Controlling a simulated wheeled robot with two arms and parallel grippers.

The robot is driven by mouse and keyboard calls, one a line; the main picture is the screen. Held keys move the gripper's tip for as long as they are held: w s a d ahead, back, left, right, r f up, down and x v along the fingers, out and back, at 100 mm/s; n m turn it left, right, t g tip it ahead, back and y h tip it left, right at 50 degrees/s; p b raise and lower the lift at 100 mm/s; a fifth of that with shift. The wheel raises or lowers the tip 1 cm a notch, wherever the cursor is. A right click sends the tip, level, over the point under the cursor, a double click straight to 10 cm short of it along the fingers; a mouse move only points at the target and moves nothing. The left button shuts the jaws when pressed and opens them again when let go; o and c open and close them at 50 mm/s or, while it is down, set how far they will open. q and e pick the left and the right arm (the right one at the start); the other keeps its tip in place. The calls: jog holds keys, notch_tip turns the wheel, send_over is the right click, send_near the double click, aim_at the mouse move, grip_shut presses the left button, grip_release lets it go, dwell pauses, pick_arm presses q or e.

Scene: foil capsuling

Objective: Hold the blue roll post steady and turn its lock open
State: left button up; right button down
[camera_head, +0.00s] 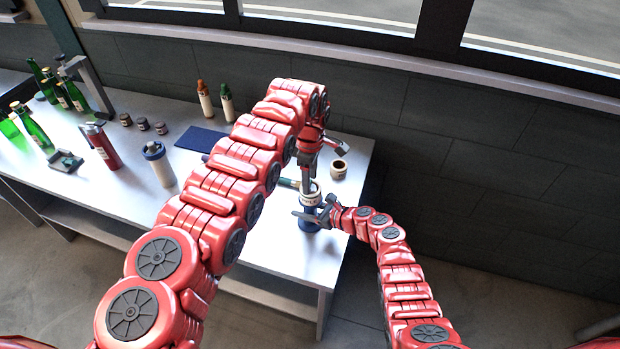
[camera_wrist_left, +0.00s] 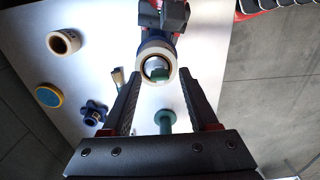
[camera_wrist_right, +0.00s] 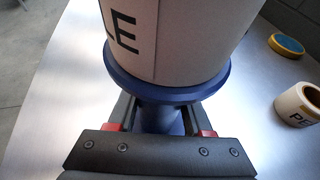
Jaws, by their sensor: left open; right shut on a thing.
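The blue roll post (camera_head: 309,224) stands on the table near its right end. It carries a white roll (camera_head: 310,198), also seen from above in the left wrist view (camera_wrist_left: 147,52). A grey and green top (camera_wrist_left: 158,70) shows inside the roll's ring; its lock position cannot be told. My right gripper (camera_head: 320,213) is shut on the blue shaft (camera_wrist_right: 160,118) below the flange, under the roll. My left gripper (camera_wrist_left: 160,76) is open and empty, pointing down above the post, its fingertips on either side of the ring in its view.
A loose white roll (camera_head: 338,169) lies behind the post, near a yellow-and-blue disc (camera_wrist_left: 48,95) and a blue lobed knob (camera_wrist_left: 95,112). A green flanged piece (camera_wrist_left: 165,119) is close by. Bottles, a red cylinder (camera_head: 101,146) and a blue mat (camera_head: 198,139) stand farther left.

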pick_arm(q)
jog(key=shift+f, duration=0.2)
grip_shut()
jog(key=shift+m, duration=0.3)
jog(key=m, duration=0.3)
jog(key=shift+m, duration=0.3)
jog(key=m, duration=0.4)
jog(key=shift+w+r+m, duration=0.1)
jog(key=shift+m, duration=0.2)
jog(key=m, duration=0.4)
jog(key=shift+m, duration=2.5)
